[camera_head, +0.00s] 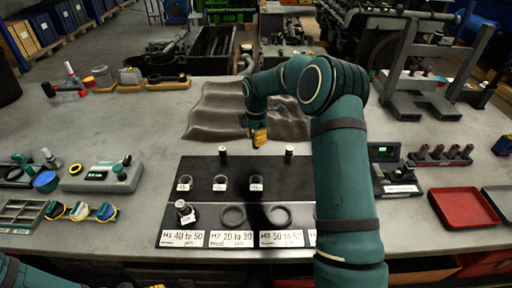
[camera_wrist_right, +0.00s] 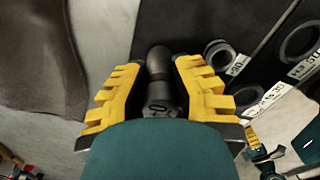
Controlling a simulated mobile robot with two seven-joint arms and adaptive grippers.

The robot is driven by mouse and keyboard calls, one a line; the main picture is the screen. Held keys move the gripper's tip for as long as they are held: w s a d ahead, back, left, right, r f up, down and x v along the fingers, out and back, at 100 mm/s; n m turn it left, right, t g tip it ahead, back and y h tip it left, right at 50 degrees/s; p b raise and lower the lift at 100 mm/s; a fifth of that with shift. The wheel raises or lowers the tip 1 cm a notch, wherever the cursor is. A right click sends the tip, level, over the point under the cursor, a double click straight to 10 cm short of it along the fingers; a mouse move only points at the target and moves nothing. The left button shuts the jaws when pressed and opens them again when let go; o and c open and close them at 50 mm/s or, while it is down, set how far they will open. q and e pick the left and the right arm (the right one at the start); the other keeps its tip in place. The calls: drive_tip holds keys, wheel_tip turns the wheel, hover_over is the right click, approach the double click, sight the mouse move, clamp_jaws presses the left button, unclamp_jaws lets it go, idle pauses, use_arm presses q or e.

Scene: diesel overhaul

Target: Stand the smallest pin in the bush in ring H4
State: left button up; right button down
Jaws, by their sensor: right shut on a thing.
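My right gripper (camera_head: 257,137) is above the table, just behind the board's rear edge. In the right wrist view its yellow fingers (camera_wrist_right: 158,92) are shut on a dark cylindrical pin (camera_wrist_right: 157,62). The black board (camera_head: 205,166) has rings along its front, labelled H1, H2 (camera_head: 232,216) and H3 (camera_head: 277,216). My right arm hides ring H4. Labelled bushes (camera_head: 184,183), (camera_head: 220,182) and (camera_head: 256,184) sit in the middle row. Pins (camera_head: 222,153) and (camera_head: 290,152) stand at the rear; another pin (camera_head: 182,207) stands tilted at H1. Only a yellow tip of my left gripper (camera_head: 156,286) shows.
A crumpled brown cloth (camera_head: 212,112) lies behind the board. A red tray (camera_head: 464,208) and a rack of dark parts (camera_head: 440,156) are at right. A grey gauge block (camera_head: 104,178) and other tools are at left. A grey metal stand (camera_head: 408,92) is at the back right.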

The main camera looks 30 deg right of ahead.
drive_tip(key=shift+d+r, duration=0.1)
drive_tip(key=shift+r, duration=0.5)
drive_tip(key=s+d+p, duration=0.2)
drive_tip(key=s+d, duration=0.1)
drive_tip(key=s, duration=0.4)
drive_tip(key=s+d+p, duration=0.2)
drive_tip(key=s+d, duration=0.2)
drive_tip(key=s, duration=0.3)
drive_tip(key=s+a+p, duration=0.1)
drive_tip(key=s+p, duration=0.2)
drive_tip(key=s, duration=1.4)
drive_tip(key=shift+f+b, duration=2)
drive_tip(key=shift+f, duration=0.65)
drive_tip(key=shift+f+b, duration=1.05)
drive_tip(key=shift+f, duration=0.6)
drive_tip(key=shift+f, duration=0.1)
drive_tip(key=c, duration=0.9)
unclamp_jaws()
